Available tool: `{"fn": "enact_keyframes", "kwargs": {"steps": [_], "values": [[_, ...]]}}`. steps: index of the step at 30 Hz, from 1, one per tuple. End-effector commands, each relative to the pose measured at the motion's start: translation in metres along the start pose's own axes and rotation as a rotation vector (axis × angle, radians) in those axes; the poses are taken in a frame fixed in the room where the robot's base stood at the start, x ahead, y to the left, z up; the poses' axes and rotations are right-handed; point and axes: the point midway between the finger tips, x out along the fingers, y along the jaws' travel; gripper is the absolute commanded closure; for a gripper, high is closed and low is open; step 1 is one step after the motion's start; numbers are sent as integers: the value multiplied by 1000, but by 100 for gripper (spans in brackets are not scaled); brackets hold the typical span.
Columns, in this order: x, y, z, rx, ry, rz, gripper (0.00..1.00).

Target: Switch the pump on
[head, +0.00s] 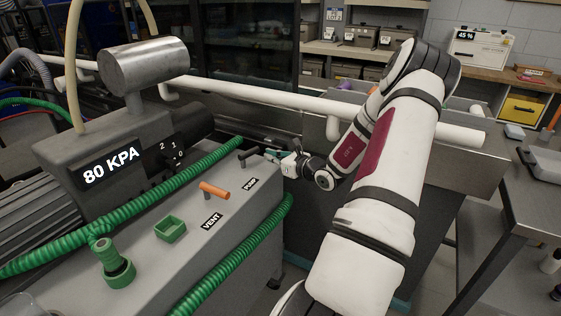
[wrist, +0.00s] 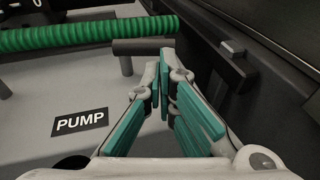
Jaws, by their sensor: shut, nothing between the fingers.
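The PUMP label (head: 250,184) is on the grey machine top, and it also shows in the wrist view (wrist: 80,122). A dark lever (head: 248,153) with a bar on a short post stands behind it; its bar shows in the wrist view (wrist: 145,45). My gripper (head: 272,157) is beside the lever, on its right in the head view. In the wrist view my gripper's teal fingers (wrist: 168,72) are shut and empty, with their tips close to the bar's right end. I cannot tell whether they touch it.
An orange lever (head: 214,190) stands near the VENT label (head: 212,221). A display (head: 110,166) reads 80 KPA, next to a numbered dial (head: 172,152). A green ribbed hose (head: 150,198) runs behind the levers. A dark ledge (wrist: 232,65) is close on the gripper's right.

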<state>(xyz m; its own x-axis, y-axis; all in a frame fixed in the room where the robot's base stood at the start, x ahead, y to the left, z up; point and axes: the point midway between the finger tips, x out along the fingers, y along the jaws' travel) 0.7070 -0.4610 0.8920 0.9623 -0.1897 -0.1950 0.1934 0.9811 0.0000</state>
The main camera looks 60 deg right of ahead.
Motion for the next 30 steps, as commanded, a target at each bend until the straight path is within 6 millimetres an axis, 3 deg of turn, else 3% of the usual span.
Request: {"fn": "enact_keyframes", "kwargs": {"steps": [3,10,30], "values": [[22,1,0,0,-2,2,100],[46,0,0,0,0,1,100],[54,-3,3,-15,-4,58,100]]}}
